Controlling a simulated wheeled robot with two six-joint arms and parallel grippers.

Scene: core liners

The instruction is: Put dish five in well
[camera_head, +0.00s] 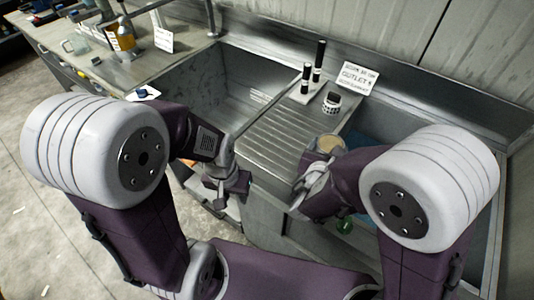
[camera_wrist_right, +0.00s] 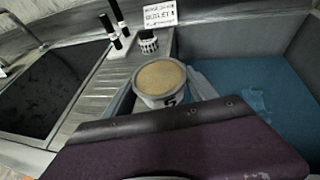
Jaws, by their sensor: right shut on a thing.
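Dish five (camera_wrist_right: 160,80) is a round pale dish with a tan top and a dark "5" on its side. It sits between the fingers of my right gripper (camera_wrist_right: 165,92), which is shut on it, and looks about level. In the head view the dish (camera_head: 331,143) shows as a tan disc at the tip of my right gripper (camera_head: 318,165), by the drainboard's right edge. The right basin (camera_wrist_right: 268,95), blue inside, lies to the right of the dish; I cannot tell whether this is the well. My left gripper (camera_head: 230,178) is in front of the left basin; its fingertips are unclear.
The ribbed drainboard (camera_head: 285,135) lies between the left basin (camera_head: 215,90) and the right one. Black bottles (camera_head: 318,62) and a small black-and-white round container (camera_head: 331,102) stand on it. An "OUTLET" sign (camera_head: 357,78) is behind. A worktop (camera_head: 85,60) with jars is far left.

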